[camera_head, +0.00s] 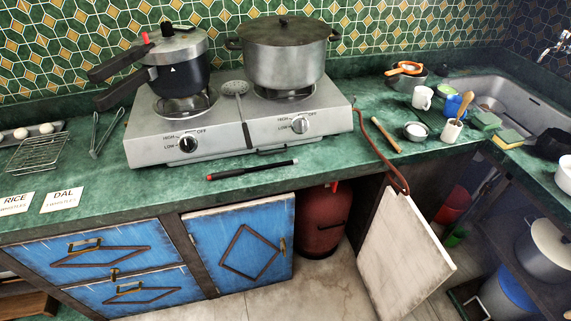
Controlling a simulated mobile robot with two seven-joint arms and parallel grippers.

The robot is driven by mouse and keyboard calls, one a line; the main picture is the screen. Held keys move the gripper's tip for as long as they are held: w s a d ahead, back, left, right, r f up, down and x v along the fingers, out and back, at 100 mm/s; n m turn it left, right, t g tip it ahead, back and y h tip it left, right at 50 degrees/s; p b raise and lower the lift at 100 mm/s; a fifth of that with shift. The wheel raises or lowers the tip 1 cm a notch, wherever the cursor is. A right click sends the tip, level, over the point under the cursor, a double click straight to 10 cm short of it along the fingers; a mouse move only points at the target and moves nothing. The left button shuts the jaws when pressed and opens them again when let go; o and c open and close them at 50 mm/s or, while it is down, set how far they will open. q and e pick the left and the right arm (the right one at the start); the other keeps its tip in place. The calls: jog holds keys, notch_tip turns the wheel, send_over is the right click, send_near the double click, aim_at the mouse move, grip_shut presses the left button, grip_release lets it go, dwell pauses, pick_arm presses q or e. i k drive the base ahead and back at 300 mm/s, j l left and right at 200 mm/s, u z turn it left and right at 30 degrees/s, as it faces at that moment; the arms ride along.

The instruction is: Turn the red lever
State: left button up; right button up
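A dark red gas cylinder (322,222) stands on the floor under the counter, between the blue cabinet door and the open white door. A small bright red piece (334,186) shows at its top, just below the counter edge; it looks like the lever, but it is partly hidden and its angle is hard to tell. A red-brown hose (376,150) runs from the stove over the counter edge, down toward the white door's top. Neither of my grippers is in view.
The white door (402,258) stands open to the right of the cylinder. A blue door (240,242) is left of it. Above, the gas stove (240,135) bears a pressure cooker (180,72) and a large pot (284,60). A lighter (252,171) lies near the counter's front edge.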

aim_at(333, 184)
jog(key=i+l, duration=0.1)
jog(key=l, duration=0.95)
jog(key=i+l, duration=0.15)
jog(key=l, duration=0.9)
jog(key=i+l, duration=0.15)
jog(key=l, duration=0.4)
